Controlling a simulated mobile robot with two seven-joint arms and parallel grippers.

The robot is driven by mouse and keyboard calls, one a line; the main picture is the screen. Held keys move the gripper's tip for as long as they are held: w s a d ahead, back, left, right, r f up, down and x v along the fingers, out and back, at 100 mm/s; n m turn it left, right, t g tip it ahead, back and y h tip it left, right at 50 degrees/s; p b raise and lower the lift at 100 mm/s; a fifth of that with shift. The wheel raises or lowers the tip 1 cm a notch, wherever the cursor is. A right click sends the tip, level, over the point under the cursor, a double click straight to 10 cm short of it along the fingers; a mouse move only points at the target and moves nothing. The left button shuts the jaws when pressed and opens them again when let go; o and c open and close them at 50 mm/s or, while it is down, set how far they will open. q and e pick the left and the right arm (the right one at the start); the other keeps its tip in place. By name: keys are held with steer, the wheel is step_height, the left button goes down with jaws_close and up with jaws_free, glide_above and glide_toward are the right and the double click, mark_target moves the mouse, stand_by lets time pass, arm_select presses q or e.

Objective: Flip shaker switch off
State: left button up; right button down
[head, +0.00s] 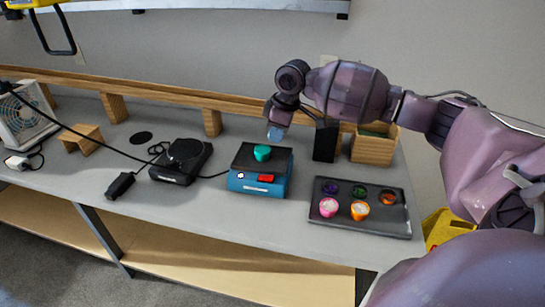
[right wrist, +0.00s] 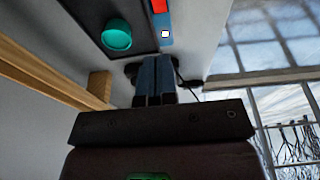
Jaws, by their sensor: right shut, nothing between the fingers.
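The shaker (head: 240,184) is a blue box with a black top plate on the grey bench. A teal round piece (head: 262,152) sits on its plate; it also shows in the right wrist view (right wrist: 117,35). A red switch (head: 266,178) is on the front face, with a small white square (head: 240,176) left of it. The red switch is partly in the right wrist view (right wrist: 159,5); its exact tilt is unclear. My right gripper (head: 275,133) is shut and empty, above the shaker's back right part, apart from the switch. My left gripper is out of view.
A black tray (head: 375,225) with coloured cups lies right of the shaker. A black box (head: 326,142) and a wooden box (head: 373,150) stand behind the tray. A black device (head: 180,172) with a cable is left. A fan (head: 22,118) stands far left.

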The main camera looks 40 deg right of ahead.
steer(key=b, duration=0.1)
glide_above(268, 177)
steer(key=f, duration=0.8)
steer(key=shift+s+d+f, duration=0.1)
steer(key=shift+s+f, duration=0.1)
steer(key=shift+s, duration=0.1)
steer(key=x, duration=0.3)
steer(key=shift+s+d+f+b, duration=0.25)
steer(key=shift+f+b, duration=0.05)
steer(key=shift+f, duration=0.7)
